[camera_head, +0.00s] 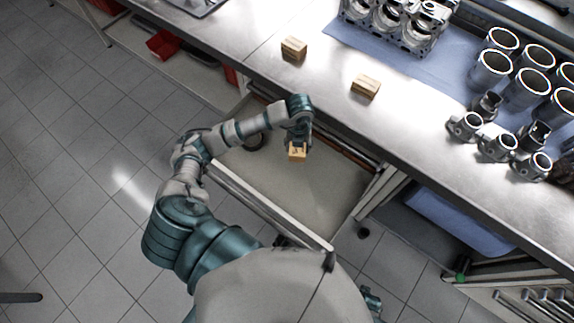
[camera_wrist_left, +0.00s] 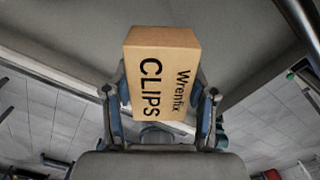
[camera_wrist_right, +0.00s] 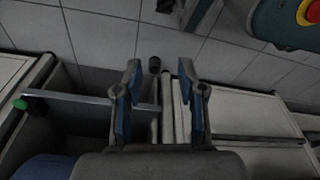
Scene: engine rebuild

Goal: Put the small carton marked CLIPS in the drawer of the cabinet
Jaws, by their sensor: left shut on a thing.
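The small tan carton marked CLIPS (camera_head: 297,155) is held in my left gripper (camera_head: 298,145). In the left wrist view the carton (camera_wrist_left: 158,78) sits between both fingers, and its label reads "Wrenfix CLIPS". In the head view the carton is over the inside of the pulled-out cabinet drawer (camera_head: 315,200). The gap between carton and drawer floor is hard to judge. In the right wrist view my right gripper (camera_wrist_right: 160,85) has its fingers apart with nothing between them.
Two similar cartons, one (camera_head: 294,48) and another (camera_head: 366,86), stand on the steel bench. A dark round item (camera_head: 253,141) is in the drawer's left part. An engine block (camera_head: 400,22) and several cylinders are on the bench. Most of the drawer floor is bare.

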